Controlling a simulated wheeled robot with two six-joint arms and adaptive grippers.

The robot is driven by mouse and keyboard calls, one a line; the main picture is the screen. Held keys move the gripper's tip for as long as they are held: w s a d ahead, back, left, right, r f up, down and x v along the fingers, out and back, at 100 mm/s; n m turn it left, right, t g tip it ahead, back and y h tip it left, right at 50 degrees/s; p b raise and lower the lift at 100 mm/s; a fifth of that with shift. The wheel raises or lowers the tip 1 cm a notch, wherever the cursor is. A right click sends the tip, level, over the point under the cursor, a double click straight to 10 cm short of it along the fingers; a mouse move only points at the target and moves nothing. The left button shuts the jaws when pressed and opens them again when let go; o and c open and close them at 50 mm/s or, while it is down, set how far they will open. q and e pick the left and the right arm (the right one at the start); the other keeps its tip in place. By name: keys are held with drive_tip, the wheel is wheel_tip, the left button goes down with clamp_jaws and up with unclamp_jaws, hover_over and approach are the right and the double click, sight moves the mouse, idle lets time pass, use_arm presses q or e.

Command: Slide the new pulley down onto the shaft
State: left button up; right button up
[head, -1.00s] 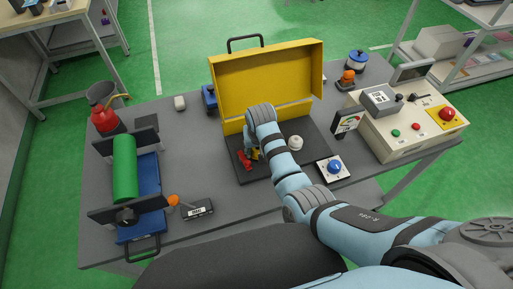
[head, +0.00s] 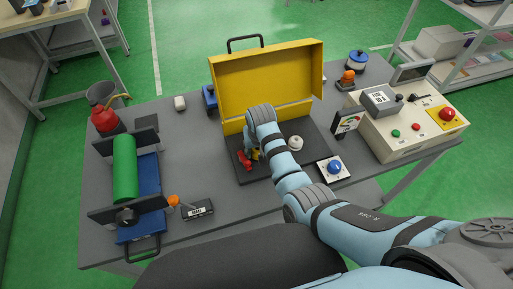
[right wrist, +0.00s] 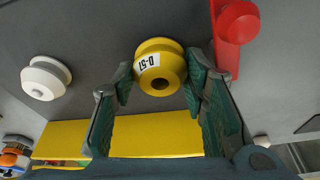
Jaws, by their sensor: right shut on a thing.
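A yellow pulley (right wrist: 160,66) with a white label reading "D-57" and a dark centre hole sits between my right gripper's fingers (right wrist: 160,85) in the right wrist view. The gripper is shut on it. In the head view my right gripper (head: 253,153) is low over the dark base plate (head: 262,174) in front of the yellow open cover, and my arm mostly hides the pulley. A white pulley-like part (head: 296,142) stands to the right, also in the wrist view (right wrist: 46,78). I cannot make out the shaft. My left gripper is not in view.
A red part (head: 244,161) stands close beside my gripper. The raised yellow cover (head: 265,85) stands behind. A blue knob box (head: 334,167) and control panel (head: 405,130) are at right; a green roller (head: 125,168) is at left. The table between is mostly clear.

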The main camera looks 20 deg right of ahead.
sight(258, 152)
idle(0.4)
drive_tip(key=shift+p, duration=0.35)
drive_tip(key=shift+f+b, duration=0.45)
drive_tip(key=shift+f, duration=0.2)
drive_tip(key=o, duration=0.9)
drive_tip(key=p+v, duration=0.5)
drive_tip(key=p, duration=0.1)
drive_tip(key=shift+r, duration=0.4)
drive_tip(key=shift+v, duration=2.65)
